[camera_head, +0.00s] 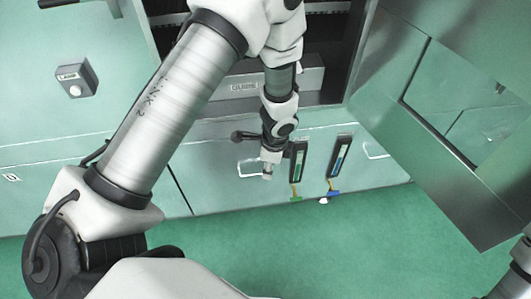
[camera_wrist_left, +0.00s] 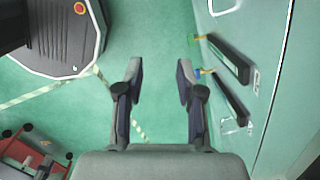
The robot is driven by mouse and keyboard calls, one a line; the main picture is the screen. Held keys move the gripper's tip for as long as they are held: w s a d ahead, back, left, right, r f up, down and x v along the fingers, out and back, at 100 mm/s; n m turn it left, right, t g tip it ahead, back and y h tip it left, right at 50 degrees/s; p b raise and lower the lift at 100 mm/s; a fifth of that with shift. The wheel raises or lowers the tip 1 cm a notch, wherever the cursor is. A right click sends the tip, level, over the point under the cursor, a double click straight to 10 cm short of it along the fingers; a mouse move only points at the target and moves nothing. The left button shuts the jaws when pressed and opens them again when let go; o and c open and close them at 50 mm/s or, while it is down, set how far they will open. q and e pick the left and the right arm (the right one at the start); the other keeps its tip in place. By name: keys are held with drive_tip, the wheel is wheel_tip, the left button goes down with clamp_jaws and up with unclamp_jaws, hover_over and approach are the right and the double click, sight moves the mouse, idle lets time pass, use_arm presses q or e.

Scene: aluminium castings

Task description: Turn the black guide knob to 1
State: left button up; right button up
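I cannot make out the black guide knob in either view. A grey box with a label that seems to read GUIDE (camera_head: 243,87) sits in the dark recess behind my left arm, which covers part of that area. My left gripper (camera_head: 237,136) is small and dark in the head view, in front of the green panel below the recess. In the left wrist view my left gripper (camera_wrist_left: 157,85) is open, with nothing between its fingers. My right gripper is out of view.
Two black handles, one with a green end (camera_head: 298,162) and one with a blue end (camera_head: 340,157), are on the green panel. A grey box with a round button (camera_head: 75,82) is on the left wall. Green floor (camera_head: 350,250) is clear.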

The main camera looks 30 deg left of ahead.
use_arm(q)
drive_tip(key=shift+s+d+f+n, duration=0.1)
drive_tip(key=shift+s+f+n, duration=0.15)
drive_tip(key=shift+s, duration=0.2)
drive_tip(key=shift+s+d+f+n, duration=0.1)
drive_tip(key=shift+s+f+n, duration=0.15)
drive_tip(key=shift+s, duration=0.15)
